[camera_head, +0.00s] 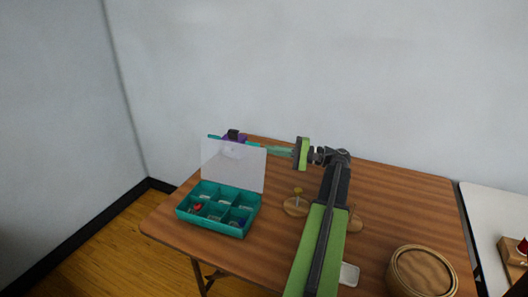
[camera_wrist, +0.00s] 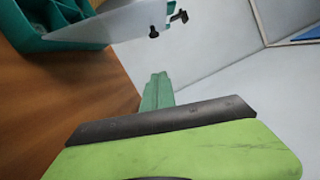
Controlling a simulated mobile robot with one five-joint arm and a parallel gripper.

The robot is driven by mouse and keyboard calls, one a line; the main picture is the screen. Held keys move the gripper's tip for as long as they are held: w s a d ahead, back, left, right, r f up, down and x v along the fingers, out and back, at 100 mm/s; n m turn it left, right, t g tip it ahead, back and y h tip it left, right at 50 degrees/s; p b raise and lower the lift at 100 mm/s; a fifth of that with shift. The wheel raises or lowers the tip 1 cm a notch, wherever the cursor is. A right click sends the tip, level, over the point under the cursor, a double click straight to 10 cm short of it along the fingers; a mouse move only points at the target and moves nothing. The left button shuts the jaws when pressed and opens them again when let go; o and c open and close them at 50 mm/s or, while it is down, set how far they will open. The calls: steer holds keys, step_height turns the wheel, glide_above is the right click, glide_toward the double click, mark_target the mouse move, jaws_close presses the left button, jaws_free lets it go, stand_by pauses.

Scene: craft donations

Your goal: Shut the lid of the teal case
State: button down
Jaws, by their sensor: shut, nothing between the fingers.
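The teal case (camera_head: 222,227) stands on the left part of the wooden table, with several compartments holding small coloured pieces. Its translucent lid (camera_head: 233,165) is open and stands up from the back edge. In the wrist view the case (camera_wrist: 28,38) and lid (camera_wrist: 125,20) show at the top left. My gripper (camera_head: 262,147) is at the lid's upper right, its fingers pointing left toward the area behind the lid. In the wrist view my shut, empty fingers (camera_wrist: 160,78) appear apart from the lid, though contact is hard to tell in the head view.
A wooden disc with a peg (camera_head: 296,208) lies right of the case. A round wooden container (camera_head: 422,272) stands at the front right, and a white piece (camera_head: 349,274) lies beside my arm. A wall is behind the table.

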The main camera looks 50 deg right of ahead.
mark_target(245, 149)
steer(key=w+a, duration=0.3)
steer(key=w+a+r+p, duration=0.1)
steer(key=w+a, duration=0.2)
steer(key=a, duration=0.1)
steer(key=shift+r, duration=0.2)
steer(key=shift+a, duration=0.2)
steer(key=shift+a, duration=0.1)
